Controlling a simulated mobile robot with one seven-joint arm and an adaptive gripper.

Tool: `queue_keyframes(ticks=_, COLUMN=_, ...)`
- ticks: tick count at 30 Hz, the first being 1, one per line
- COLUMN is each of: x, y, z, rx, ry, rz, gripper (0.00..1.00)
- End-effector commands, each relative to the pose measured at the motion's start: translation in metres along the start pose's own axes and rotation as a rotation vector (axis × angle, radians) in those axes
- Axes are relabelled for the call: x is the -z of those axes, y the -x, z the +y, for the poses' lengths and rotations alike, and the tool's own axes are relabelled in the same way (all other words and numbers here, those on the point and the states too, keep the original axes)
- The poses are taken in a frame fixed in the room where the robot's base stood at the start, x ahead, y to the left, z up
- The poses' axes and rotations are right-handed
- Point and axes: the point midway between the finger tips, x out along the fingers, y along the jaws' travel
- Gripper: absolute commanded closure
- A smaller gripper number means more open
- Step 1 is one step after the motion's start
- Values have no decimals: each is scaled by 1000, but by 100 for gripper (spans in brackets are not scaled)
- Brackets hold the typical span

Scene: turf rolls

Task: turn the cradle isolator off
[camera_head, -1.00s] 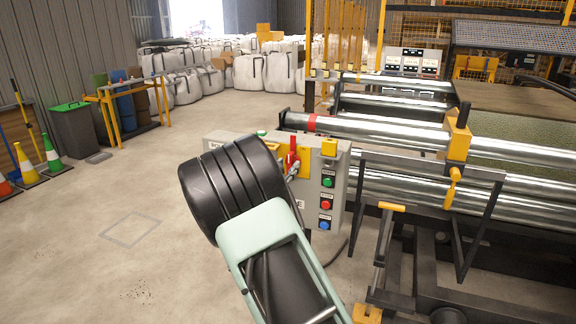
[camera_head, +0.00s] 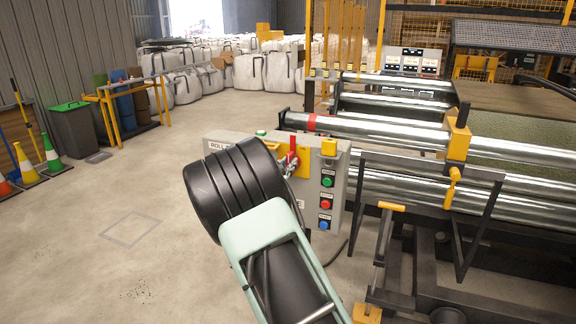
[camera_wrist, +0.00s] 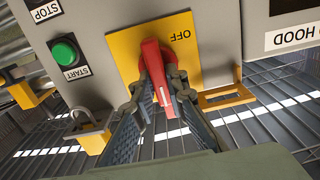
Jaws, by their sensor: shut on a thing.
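The cradle isolator is a red rotary handle (camera_wrist: 158,75) on a yellow plate (camera_wrist: 125,45) marked OFF, on the face of a grey control box (camera_wrist: 90,22). In the wrist view the handle slants across the plate's lower edge. My gripper (camera_wrist: 160,88) is shut on the handle, one finger on each side. In the head view the red handle (camera_head: 293,152) shows just right of my black wrist, which hides part of the plate and the box. My fingertips are hard to make out there.
Green, red and blue buttons (camera_head: 326,203) sit right of the handle on the box. A yellow padlock-like part (camera_wrist: 90,130) and a yellow bracket (camera_wrist: 226,97) are close to my fingers. Steel rollers (camera_head: 400,140) stand to the right. Open floor (camera_head: 120,200) is on the left.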

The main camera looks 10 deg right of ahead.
Motion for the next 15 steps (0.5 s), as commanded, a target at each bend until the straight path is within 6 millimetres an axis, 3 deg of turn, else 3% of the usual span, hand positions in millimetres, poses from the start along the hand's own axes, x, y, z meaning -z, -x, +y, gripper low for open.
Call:
queue_keyframes(ticks=8, x=2, y=0, z=-1, rx=0, ry=86, rz=-2, gripper=100)
queue_keyframes(ticks=15, x=2, y=1, z=-3, rx=2, ry=270, rz=-3, gripper=100)
